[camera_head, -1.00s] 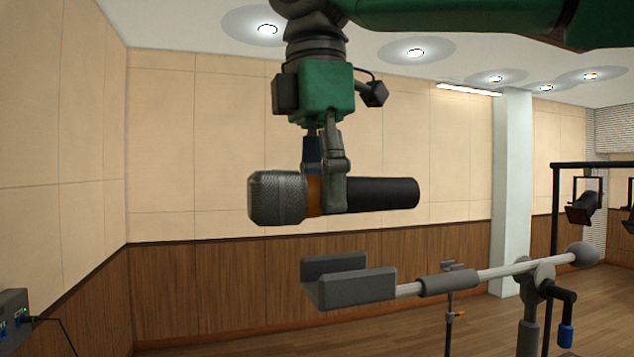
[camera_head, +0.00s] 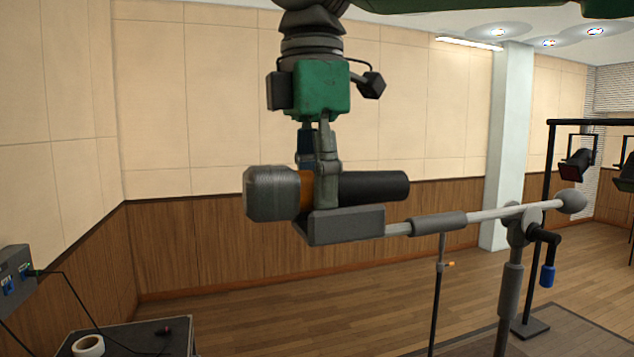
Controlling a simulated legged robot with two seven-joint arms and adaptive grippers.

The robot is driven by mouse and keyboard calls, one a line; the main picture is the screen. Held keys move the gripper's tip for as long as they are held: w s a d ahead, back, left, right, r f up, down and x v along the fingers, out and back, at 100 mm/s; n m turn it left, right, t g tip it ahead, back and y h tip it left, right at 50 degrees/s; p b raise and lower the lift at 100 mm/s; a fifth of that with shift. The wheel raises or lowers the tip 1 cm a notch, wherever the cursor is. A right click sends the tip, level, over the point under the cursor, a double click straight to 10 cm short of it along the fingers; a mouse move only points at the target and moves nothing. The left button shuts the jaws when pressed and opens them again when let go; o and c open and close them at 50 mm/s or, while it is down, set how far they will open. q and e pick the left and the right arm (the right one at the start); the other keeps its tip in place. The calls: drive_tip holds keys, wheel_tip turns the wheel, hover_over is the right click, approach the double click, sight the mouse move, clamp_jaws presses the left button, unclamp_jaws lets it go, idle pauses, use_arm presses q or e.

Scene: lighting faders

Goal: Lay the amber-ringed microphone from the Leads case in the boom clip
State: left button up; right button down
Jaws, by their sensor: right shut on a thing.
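The amber-ringed microphone (camera_head: 372,187) lies level in the head view, its grey mesh head (camera_head: 270,193) to the left and its black body to the right. My right gripper (camera_head: 318,185) comes down from above and is shut on it near the amber ring. The boom clip (camera_head: 345,223), a grey open-topped cradle at the left end of the boom arm, is directly under the microphone. The microphone's lower side is hidden behind the clip's near wall, so I cannot tell whether it touches the clip's floor. My left gripper is not in view.
The boom arm (camera_head: 490,214) runs right to its stand (camera_head: 512,290). A dark case top (camera_head: 125,335) with a tape roll (camera_head: 88,346) is at the lower left, near a wall box (camera_head: 14,280) with cables. Lamps hang on a black frame (camera_head: 551,180) at right.

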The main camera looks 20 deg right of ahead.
drive_tip(key=shift+s+f+g, duration=0.2)
drive_tip(key=shift+f+g, duration=0.1)
drive_tip(key=shift+f, duration=0.8)
drive_tip(key=c, duration=1.1)
unclamp_jaws()
drive_tip(key=shift+o, duration=1.1)
drive_tip(key=shift+w+f, duration=0.1)
drive_tip(key=shift+w, duration=0.3)
drive_tip(key=shift+s, duration=0.1)
drive_tip(key=shift+s+r, duration=0.1)
drive_tip(key=shift+r, duration=0.1)
drive_tip(key=r, duration=0.7)
drive_tip(key=a+r, duration=0.1)
drive_tip(key=r, duration=0.2)
drive_tip(key=shift+w+r, duration=0.3)
drive_tip(key=shift+r, duration=0.7)
